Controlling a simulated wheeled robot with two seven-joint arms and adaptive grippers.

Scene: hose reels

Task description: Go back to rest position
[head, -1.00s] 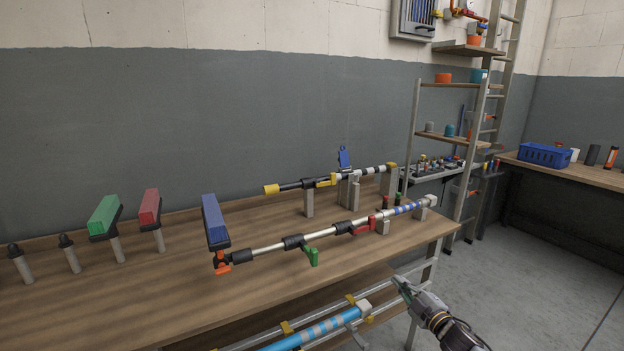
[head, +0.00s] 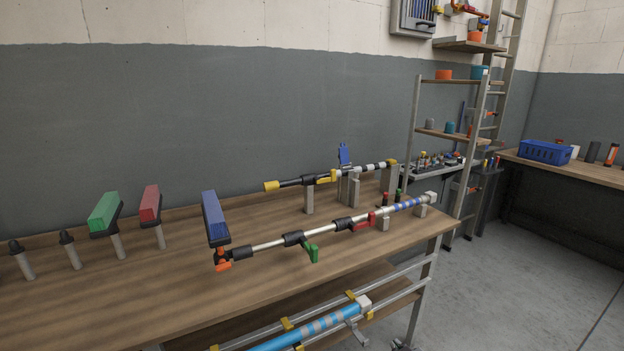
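Neither of my grippers can be made out in the head view. A small grey piece shows at the bottom edge beside the table leg; I cannot tell whether it is part of my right gripper or the table's foot. On the wooden workbench (head: 130,290), a long pole with a blue brush head (head: 215,218), green and red clips and an orange end piece (head: 224,266) rests on supports. A second pole with a yellow end (head: 271,186) lies behind it on supports. No gripper touches either pole.
A green brush head (head: 104,211) and a red one (head: 150,204) stand on posts at the left. A blue tube (head: 300,334) lies on the lower rack. A shelf with a ladder (head: 480,130) stands behind. A blue basket (head: 544,152) sits on the far table. Floor at right is clear.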

